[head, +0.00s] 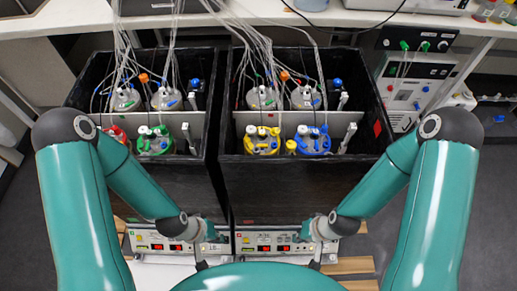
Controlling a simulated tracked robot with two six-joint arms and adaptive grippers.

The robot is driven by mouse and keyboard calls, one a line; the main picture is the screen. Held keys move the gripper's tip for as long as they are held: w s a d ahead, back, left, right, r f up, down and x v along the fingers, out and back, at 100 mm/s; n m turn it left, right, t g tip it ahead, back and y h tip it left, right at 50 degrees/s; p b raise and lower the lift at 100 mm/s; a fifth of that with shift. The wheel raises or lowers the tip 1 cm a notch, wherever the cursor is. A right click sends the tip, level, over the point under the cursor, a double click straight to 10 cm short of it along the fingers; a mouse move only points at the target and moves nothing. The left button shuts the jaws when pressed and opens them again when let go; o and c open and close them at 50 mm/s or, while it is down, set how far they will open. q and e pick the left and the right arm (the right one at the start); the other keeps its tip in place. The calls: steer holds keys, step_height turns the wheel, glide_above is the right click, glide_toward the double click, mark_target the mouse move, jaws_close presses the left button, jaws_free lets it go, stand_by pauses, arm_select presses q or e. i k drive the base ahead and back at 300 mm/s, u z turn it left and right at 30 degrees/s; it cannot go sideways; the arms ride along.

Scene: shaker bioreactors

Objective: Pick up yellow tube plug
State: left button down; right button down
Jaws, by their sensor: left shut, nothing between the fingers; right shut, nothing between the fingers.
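A small yellow piece (291,146), which may be the yellow tube plug, shows beside the blue-ringed vessel in the right black box. A yellow-ringed vessel (262,140) stands just left of it. It is too small to tell which yellow piece is the plug. My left gripper (202,265) and my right gripper (314,265) are low in the picture, in front of the boxes and well apart from the yellow pieces. Both are small and partly hidden by my own body. Both are shut and hold nothing.
Two black boxes (222,180) hold several vessels with tubes rising from them. Control units with red displays (264,248) stand in front. A white bench (255,12) runs along the back. An instrument panel (410,85) stands at the right. The tubes crowd the space above the vessels.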

mark_target(276, 131)
steer(key=u, duration=0.15)
steer(key=k, duration=0.5)
steer(key=u, duration=0.7)
steer(key=k, duration=1.3)
steer(key=z, duration=0.35)
steer(key=i, duration=1)
steer(key=u, duration=0.05)
